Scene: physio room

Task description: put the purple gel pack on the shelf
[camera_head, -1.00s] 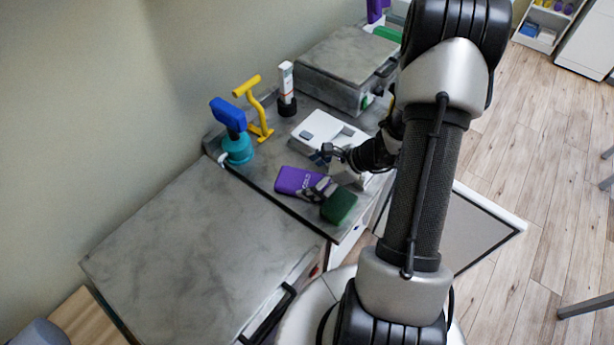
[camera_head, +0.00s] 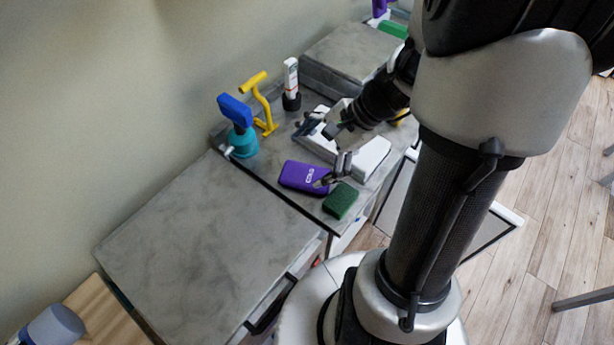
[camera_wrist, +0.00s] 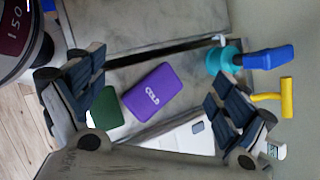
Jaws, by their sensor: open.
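The purple gel pack (camera_head: 302,177), marked COLD, lies flat on the grey counter (camera_head: 262,177). A dark green sponge-like block (camera_head: 341,201) sits close beside it, towards the front edge. My gripper (camera_head: 328,152) is open and empty above the counter, over the white device and near the pack. In the wrist view the purple gel pack (camera_wrist: 151,91) lies between the spread fingers of my gripper (camera_wrist: 158,98), at some distance below them. I cannot tell which surface is the shelf.
A white device (camera_head: 372,158) lies behind the pack. A teal bottle with a blue head (camera_head: 241,140), a yellow tool (camera_head: 262,108) and a white tube (camera_head: 291,78) stand along the wall. The grey surface at left (camera_head: 205,230) is bare.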

